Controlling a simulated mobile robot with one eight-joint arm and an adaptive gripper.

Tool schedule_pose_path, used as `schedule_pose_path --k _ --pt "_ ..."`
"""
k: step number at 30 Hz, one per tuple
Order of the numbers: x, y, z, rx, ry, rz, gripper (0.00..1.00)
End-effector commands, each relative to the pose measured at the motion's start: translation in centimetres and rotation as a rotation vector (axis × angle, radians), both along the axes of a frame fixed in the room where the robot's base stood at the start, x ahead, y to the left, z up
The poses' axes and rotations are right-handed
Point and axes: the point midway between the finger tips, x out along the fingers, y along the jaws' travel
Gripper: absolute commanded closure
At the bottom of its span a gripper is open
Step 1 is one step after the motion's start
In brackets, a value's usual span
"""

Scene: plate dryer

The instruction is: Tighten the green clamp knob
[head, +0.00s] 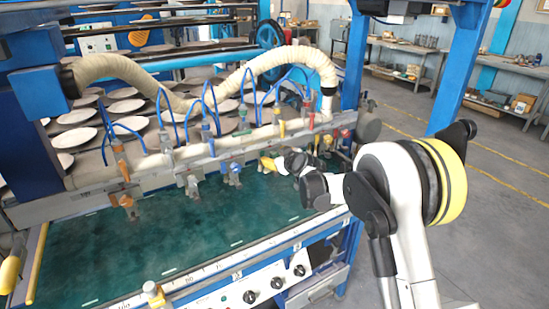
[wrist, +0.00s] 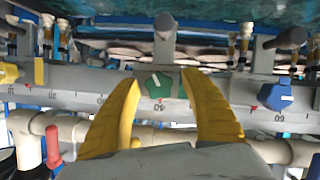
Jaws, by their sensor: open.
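The green clamp knob (wrist: 158,85) is on the grey rail (wrist: 100,84) in the middle of the wrist view. It has several flat sides and a short white line on its face. My gripper (wrist: 160,81) is open, with one yellow finger on each side of the knob in the picture. I see gaps between the fingers and the knob, and cannot tell how far away it is in depth. In the head view my gripper (head: 267,164) is at the rail's front; I cannot make out the green knob there.
A blue knob (wrist: 272,95) is right of the green one, and a yellow knob (wrist: 8,73) is at the left edge. A red handle (wrist: 53,146) is at lower left. In the head view, a beige hose (head: 115,67) arches above the rail, and the green table (head: 190,240) is largely clear.

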Motion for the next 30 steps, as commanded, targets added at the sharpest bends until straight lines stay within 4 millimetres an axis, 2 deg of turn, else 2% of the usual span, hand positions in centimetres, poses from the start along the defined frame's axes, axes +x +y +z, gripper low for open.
schedule_pose_path --k 6,8,9,11,12,22,30 --pt "0.02 0.01 0.03 0.000 0.000 0.000 0.47" --pt "0.01 0.00 0.03 0.000 0.000 0.000 0.64" --pt "0.01 0.00 0.03 0.000 0.000 0.000 0.76" --pt "0.00 0.00 0.03 0.000 0.000 0.000 0.94" --pt "0.00 0.00 0.02 0.000 0.000 0.000 1.00" --pt "0.03 -0.07 0.04 0.029 0.020 -0.001 1.00" --pt "0.05 -0.10 0.00 0.160 0.108 -0.001 1.00"
